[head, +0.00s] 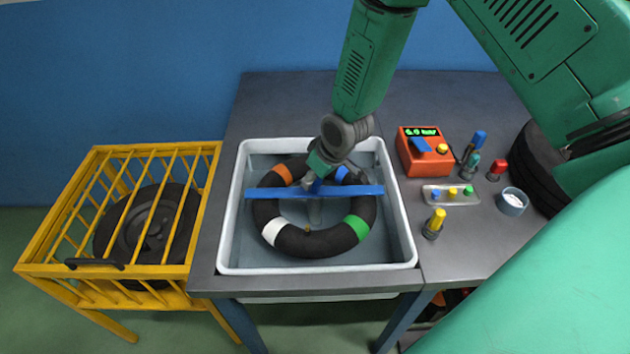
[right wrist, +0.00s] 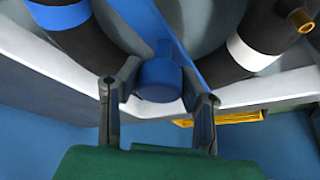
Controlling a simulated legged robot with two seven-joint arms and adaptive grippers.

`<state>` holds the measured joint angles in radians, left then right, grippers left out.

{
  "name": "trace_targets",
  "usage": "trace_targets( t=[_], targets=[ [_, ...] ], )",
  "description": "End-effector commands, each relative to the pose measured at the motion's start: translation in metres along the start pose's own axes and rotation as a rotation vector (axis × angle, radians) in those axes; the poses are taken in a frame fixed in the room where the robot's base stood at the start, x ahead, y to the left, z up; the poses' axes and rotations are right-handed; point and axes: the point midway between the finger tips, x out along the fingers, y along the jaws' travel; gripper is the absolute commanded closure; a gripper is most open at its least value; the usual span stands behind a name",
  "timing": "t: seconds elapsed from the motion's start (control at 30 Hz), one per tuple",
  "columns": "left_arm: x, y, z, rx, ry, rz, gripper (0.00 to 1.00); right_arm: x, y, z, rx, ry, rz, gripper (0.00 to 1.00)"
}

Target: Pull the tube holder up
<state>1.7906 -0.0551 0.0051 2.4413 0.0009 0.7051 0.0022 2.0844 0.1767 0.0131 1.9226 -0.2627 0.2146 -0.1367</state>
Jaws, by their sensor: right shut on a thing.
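The tube holder is a blue bar (head: 355,191) lying crosswise over a black inner tube (head: 300,241) with orange, blue, green and white bands. The tube is in a white-rimmed basin (head: 409,238) of water. The holder's round blue knob (right wrist: 158,82) shows in the right wrist view, between the fingers of my right gripper (right wrist: 160,97). In the head view my right gripper (head: 314,180) comes down from above at the middle of the bar, shut on the knob. I cannot tell whether the bar touches the tube. My left gripper is not in view.
A yellow cage (head: 176,150) with a dark wheel (head: 140,232) stands left of the basin. On the grey table at right are an orange box (head: 412,157), a small tray (head: 433,199), a cup (head: 513,201), several coloured tools and a black tire (head: 535,165).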

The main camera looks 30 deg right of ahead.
Motion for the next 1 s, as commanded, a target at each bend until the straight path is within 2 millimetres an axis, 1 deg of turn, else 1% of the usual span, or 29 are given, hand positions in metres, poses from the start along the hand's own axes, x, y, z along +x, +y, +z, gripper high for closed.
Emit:
trace_targets(
  t=[0.03, 0.33, 0.37, 0.4, 0.67, 0.77, 0.87, 1.0],
  targets=[
    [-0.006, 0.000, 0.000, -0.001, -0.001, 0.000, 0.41, -0.009, 0.004, -0.006, 0.001, 0.008, 0.008, 1.00],
    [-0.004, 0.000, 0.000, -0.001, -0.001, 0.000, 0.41, -0.010, 0.004, -0.007, 0.002, 0.018, 0.009, 1.00],
    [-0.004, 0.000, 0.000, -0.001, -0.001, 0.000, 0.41, -0.010, 0.004, -0.007, 0.002, 0.018, 0.009, 0.57],
    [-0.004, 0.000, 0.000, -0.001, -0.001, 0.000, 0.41, -0.011, 0.004, -0.007, 0.002, 0.019, 0.009, 0.46],
    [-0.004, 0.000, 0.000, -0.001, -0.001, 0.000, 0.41, -0.007, 0.003, -0.005, 0.002, 0.007, 0.005, 0.46],
    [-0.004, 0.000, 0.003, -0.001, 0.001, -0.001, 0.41, -0.009, 0.003, -0.005, 0.002, 0.006, 0.005, 0.46],
    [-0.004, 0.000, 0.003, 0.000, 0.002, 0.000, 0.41, -0.020, 0.003, -0.005, 0.002, 0.007, 0.005, 0.46],
    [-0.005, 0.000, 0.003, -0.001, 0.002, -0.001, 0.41, -0.048, 0.003, -0.004, 0.003, 0.011, 0.005, 0.46]
  ],
)
